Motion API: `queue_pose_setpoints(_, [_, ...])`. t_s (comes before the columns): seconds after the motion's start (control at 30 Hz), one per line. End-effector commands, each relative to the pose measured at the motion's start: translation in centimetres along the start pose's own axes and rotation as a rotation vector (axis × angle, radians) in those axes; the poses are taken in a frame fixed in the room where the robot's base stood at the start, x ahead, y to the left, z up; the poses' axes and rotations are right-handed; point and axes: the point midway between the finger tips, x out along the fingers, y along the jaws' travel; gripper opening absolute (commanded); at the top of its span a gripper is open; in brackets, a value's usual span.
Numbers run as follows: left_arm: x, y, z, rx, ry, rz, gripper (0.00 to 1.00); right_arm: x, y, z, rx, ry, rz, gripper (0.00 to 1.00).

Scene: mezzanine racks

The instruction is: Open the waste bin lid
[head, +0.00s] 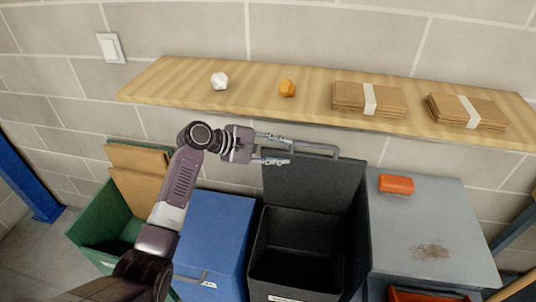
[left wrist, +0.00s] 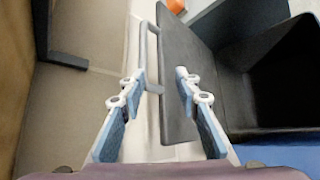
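The black waste bin (head: 296,255) stands between the blue bin and the grey unit. Its lid (head: 312,185) is raised, tilted back toward the wall, and the dark inside shows. The lid handle (head: 318,148) runs along the lid's top edge. My left gripper (head: 287,150) is at the handle's left end, with its fingers apart. In the left wrist view, the handle (left wrist: 144,48) and the lid's edge (left wrist: 176,110) lie between the spread fingers (left wrist: 159,78), with gaps visible. My right gripper is in neither view.
A blue bin (head: 215,225) with its lid down and a green bin (head: 98,215) holding cardboard stand at left. At right is a grey unit (head: 420,215) with an orange-red block (head: 396,184). A wooden shelf (head: 200,99) runs just above the lid.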

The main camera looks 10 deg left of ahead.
Motion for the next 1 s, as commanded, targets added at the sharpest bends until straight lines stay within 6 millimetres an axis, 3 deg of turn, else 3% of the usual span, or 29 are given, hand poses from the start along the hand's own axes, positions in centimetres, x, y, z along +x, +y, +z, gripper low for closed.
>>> queue_pose_setpoints(0.1, [-1.9,-0.9,-0.6,0.000,0.002,0.000,0.30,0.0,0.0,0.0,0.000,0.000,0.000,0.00])
queue_pose_setpoints(0.3, [-3.5,-1.6,-1.0,0.001,0.000,0.000,0.30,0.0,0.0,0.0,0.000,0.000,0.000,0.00])
queue_pose_setpoints(0.83, [-3.6,-1.8,-1.0,0.003,0.001,-0.002,0.30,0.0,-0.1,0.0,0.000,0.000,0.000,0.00])
queue_pose_setpoints(0.93, [-3.4,-3.4,-1.1,0.042,0.017,-0.026,0.30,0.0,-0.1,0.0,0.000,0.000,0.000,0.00])
queue_pose_setpoints(1.0, [-3.2,-6.2,-1.2,0.112,0.041,-0.069,0.30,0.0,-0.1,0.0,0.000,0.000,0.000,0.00])
